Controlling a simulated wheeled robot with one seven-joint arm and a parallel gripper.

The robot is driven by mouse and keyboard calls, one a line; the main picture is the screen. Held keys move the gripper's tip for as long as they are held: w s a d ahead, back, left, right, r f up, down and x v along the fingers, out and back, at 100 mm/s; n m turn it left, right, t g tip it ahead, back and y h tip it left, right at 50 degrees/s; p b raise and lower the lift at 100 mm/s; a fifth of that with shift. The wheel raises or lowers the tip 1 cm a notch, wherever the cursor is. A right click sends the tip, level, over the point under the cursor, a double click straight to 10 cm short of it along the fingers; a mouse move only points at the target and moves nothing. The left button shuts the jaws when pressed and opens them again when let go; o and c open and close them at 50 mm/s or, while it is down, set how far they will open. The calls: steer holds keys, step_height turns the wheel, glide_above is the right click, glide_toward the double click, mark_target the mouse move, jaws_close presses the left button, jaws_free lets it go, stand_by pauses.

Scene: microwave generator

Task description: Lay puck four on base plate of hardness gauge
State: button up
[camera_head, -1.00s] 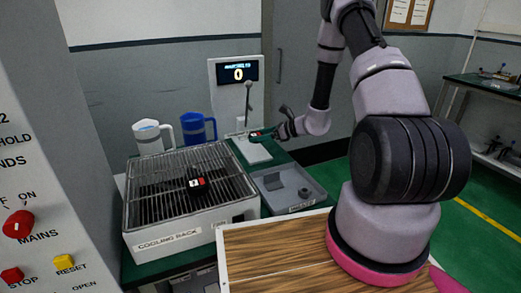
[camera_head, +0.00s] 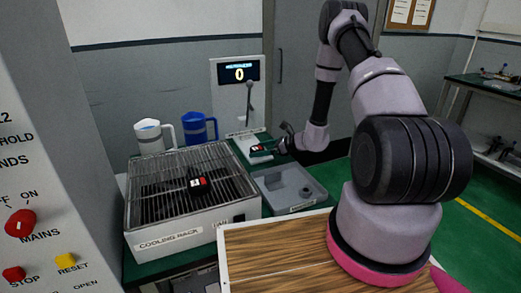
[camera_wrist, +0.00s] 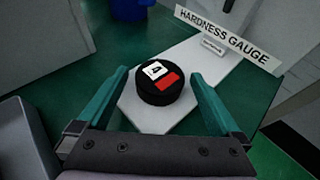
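Puck four (camera_wrist: 160,84) is a black disc with a white "4" label and a red patch on top. In the wrist view it lies flat on the white base plate (camera_wrist: 148,119) of the hardness gauge (camera_wrist: 228,38). My gripper (camera_wrist: 159,73) is open, with one green finger on each side of the puck and a visible gap to both. In the head view my gripper (camera_head: 268,149) is low over the base plate, in front of the gauge's lever and display (camera_head: 238,73). The puck is small and partly hidden there.
A cooling rack (camera_head: 155,215) stands left of the gauge, with another black and red puck (camera_head: 198,186) on its bars. A grey tray (camera_head: 270,187) sits in front of the gauge. A white jug (camera_head: 149,137) and a blue jug (camera_head: 197,128) stand behind the rack.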

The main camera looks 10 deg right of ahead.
steer(key=shift+r, duration=0.2)
steer(key=v, duration=1.2)
steer(key=s+a+r+n+g, duration=0.2)
steer(key=s+r+n, duration=0.15)
steer(key=r, duration=0.35)
steer(key=s+a+r+n+g+h, duration=0.1)
steer(key=s+a+r+n+g, duration=0.2)
steer(key=r, duration=0.5)
steer(key=s+a+r+n, duration=0.2)
steer(key=r+n, duration=0.3)
steer(key=r, duration=0.2)
steer(key=s+d+r+n+t+h, duration=0.1)
steer(key=s+r+n+h, duration=0.3)
steer(key=s+r, duration=0.4)
steer(key=s+d+r+n+t+h, duration=0.2)
steer(key=s+r+n+t+h, duration=0.1)
steer(key=s+r, duration=0.6)
steer(key=shift+s+d+n+t+h, duration=0.2)
steer(key=shift+s+n+t+h, duration=0.3)
steer(key=shift+n, duration=0.55)
steer(key=shift+w, duration=0.1)
